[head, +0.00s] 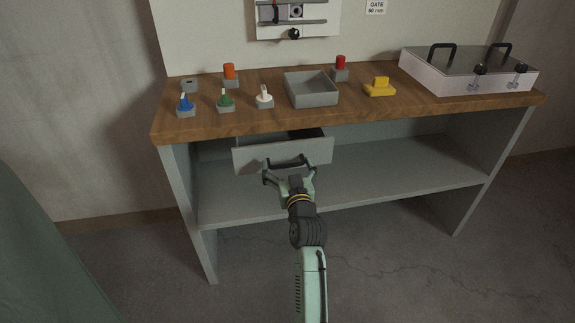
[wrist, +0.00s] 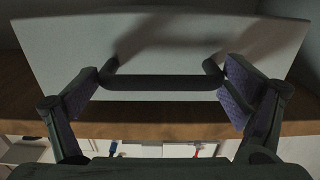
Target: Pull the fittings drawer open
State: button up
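The fittings drawer (head: 260,159) is a grey drawer under the left part of the bench top. It stands partly out, and some of its inside shows behind the front panel. Its dark bar handle (wrist: 162,83) runs across the front panel (wrist: 70,50) in the wrist view. My gripper (head: 289,173) is at the handle in the head view. In the wrist view my gripper's fingers (wrist: 162,90) are spread wide, one at each end of the bar, and the pads appear to touch its ends.
The wooden bench top (head: 210,124) carries a grey open tray (head: 312,101), a yellow block (head: 379,88), several coloured knobs on grey bases and a latched box (head: 465,85). A grey shelf (head: 400,178) lies below the drawer. The floor in front is clear.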

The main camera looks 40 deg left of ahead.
jog(key=shift+d+r, duration=0.1)
jog(key=c, duration=1)
jog(key=shift+c, duration=0.2)
